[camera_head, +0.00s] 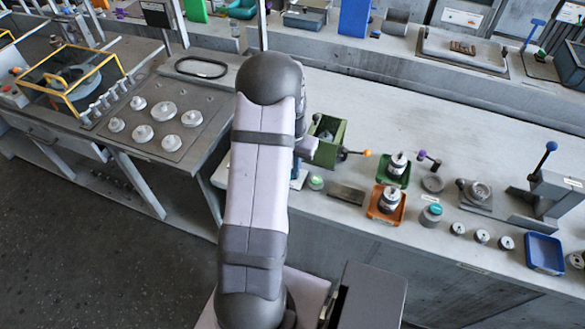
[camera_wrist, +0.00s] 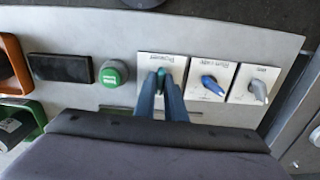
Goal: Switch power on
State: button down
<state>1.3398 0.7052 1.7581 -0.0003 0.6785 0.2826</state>
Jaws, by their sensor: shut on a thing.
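In the wrist view, a white plate with a label that seems to read Power (camera_wrist: 172,62) carries a small teal knob (camera_wrist: 161,72). My gripper (camera_wrist: 162,80) has its two blue fingers shut on this knob from either side. Most of the knob is hidden between the fingers, so I cannot tell which way it points. To its right are a plate with a blue knob (camera_wrist: 212,84) and a plate with a grey knob (camera_wrist: 259,90). In the head view my arm hides these plates and most of my gripper.
A green round button (camera_wrist: 112,73) and a dark flat plate (camera_wrist: 60,68) lie left of the knob in the wrist view. In the head view, a green open box (camera_head: 327,140), an orange tray (camera_head: 372,212) and a green tray (camera_head: 378,177) stand right of my arm.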

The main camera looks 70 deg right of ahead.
jog(key=shift+m, duration=1)
jog(key=m, duration=0.4)
jog(key=shift+p, duration=0.4)
jog(key=c, duration=1.9)
grip_release()
jog(key=shift+r, duration=0.15)
jog(key=shift+r+p, duration=2.4)
jog(key=shift+r, duration=0.5)
